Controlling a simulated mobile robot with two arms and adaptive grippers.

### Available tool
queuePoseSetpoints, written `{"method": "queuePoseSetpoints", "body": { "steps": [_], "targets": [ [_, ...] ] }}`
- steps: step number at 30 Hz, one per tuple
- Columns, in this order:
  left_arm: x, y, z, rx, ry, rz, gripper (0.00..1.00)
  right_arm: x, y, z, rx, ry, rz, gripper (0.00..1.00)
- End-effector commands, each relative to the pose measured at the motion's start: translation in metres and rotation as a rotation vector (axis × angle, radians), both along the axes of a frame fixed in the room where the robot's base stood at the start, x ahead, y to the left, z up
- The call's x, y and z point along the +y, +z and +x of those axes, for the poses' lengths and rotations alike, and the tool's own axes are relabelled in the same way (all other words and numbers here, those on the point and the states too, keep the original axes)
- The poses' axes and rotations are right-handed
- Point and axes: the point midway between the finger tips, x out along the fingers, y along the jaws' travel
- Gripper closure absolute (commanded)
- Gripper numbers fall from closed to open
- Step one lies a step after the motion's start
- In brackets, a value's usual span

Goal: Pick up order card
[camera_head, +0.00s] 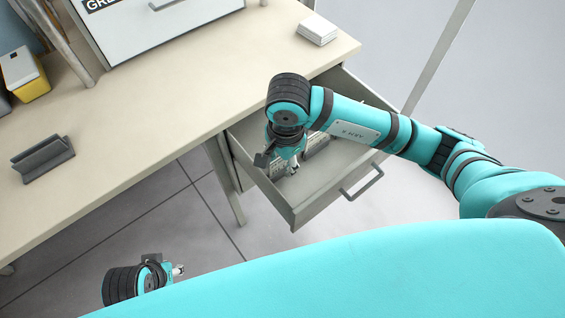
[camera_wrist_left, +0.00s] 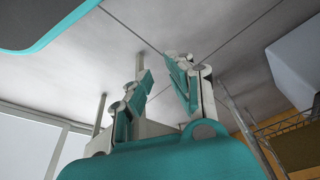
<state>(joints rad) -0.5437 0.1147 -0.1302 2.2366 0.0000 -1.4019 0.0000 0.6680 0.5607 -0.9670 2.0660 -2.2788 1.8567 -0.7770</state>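A drawer (camera_head: 300,218) stands pulled out from under the desk. My right gripper (camera_head: 290,166) points down into it, beside a small grey-white item (camera_head: 316,142) with dark marks. I cannot tell whether this item is the order card, whether the gripper touches it, or whether its fingers are open or shut. A small stack of white cards or a white block (camera_head: 317,31) lies at the desk's right corner. My left gripper (camera_head: 178,270) hangs low at the bottom left, away from the desk. In the left wrist view its fingers (camera_wrist_left: 161,72) are apart with nothing between them.
The desk top (camera_head: 190,90) is mostly bare in the middle. A grey slotted holder (camera_head: 43,160) and a yellow-and-white box (camera_head: 24,75) stand at the left. A white cabinet or bin (camera_head: 150,25) stands at the back. The drawer's handle (camera_head: 363,183) sticks out at the front.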

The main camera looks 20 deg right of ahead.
Motion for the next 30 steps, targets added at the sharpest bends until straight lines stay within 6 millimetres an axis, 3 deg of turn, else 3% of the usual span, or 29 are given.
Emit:
{"method": "queuePoseSetpoints", "body": {
  "steps": [4,12,24,27,30],
  "targets": [
    [0.0,0.0,0.0,0.001,0.0,0.0,0.81,0.0,0.001,0.0,0.0,0.0,0.0,0.7],
    [0.0,0.0,0.0,0.0,0.0,0.0,0.81,0.0,0.001,0.0,0.0,0.0,0.0,1.0],
    [0.0,0.0,0.0,0.0,0.001,0.0,0.81,0.0,0.003,0.0,-0.001,0.0,0.0,1.0],
    [0.0,0.0,0.001,-0.004,0.0,-0.001,0.81,0.0,0.013,0.001,-0.003,0.0,0.0,1.0],
    [-0.001,-0.017,0.002,0.013,-0.003,0.0,0.81,0.0,0.032,0.001,-0.006,0.001,0.0,1.0]
  ]
}}
